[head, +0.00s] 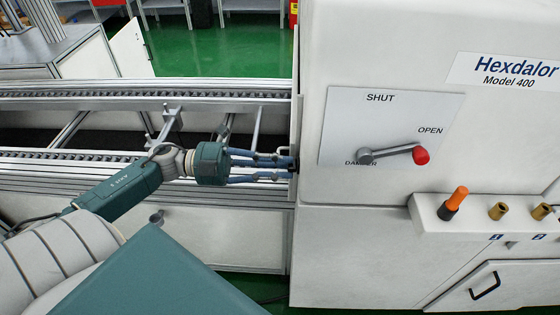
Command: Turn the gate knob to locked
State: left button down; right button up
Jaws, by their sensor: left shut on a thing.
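My left gripper (288,166) reaches in from the left, its two blue fingers pointing right at the left side of the white machine (350,240). The fingers are shut on a small dark thing at the machine's edge, which looks like the gate knob. The fingertips and the machine's edge hide most of it, so its shape and turn position cannot be told. No word "locked" is readable. My right gripper is not in view.
A damper lever with a red end (421,156) sits on a panel (345,110) marked SHUT and OPEN. A shelf (435,225) at right holds an orange-topped peg (459,196) and brass pieces. Conveyor rails (200,95) run behind my left arm.

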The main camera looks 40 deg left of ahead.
pick_arm(q)
jog(key=shift+s+d+r+n+p, duration=0.1)
jog(key=shift+n+p, duration=2.3)
jog(key=shift+n, duration=1.65)
jog(key=shift+s+r+n+p, duration=0.1)
jog(key=shift+n+p, duration=2.3)
jog(key=shift+n, duration=1.65)
jog(key=c, duration=1.6)
grip_release()
jog(key=v, duration=1.2)
